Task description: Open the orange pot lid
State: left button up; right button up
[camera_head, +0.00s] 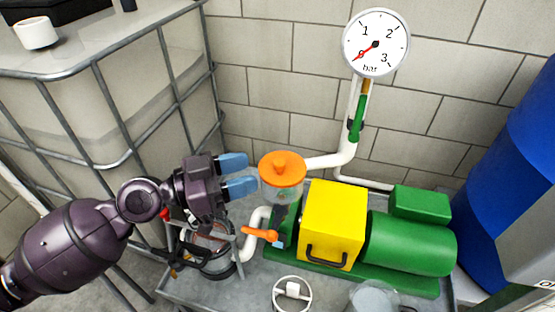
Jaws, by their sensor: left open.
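The orange pot lid (282,167) sits on top of a clear pot (280,194) beside the pump. My left gripper (247,174) is just left of the lid, with its two blue fingers pointing right toward it. The fingers are open, with nothing between them, and look apart from the lid. The lid has a small raised knob in its middle. My right gripper is not in view.
A yellow box (333,224) and green motor (412,242) stand right of the pot. An orange-handled valve (260,235) is below it. White pipe (333,160) rises to a gauge (376,43). A caged tank (110,95) and blue barrel (515,160) flank the area.

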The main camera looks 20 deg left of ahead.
aim_at(279, 161)
pick_arm(q)
jog(key=p+x, duration=0.2)
jog(key=x, duration=0.5)
jog(key=shift+w+d, duration=0.1)
grip_shut()
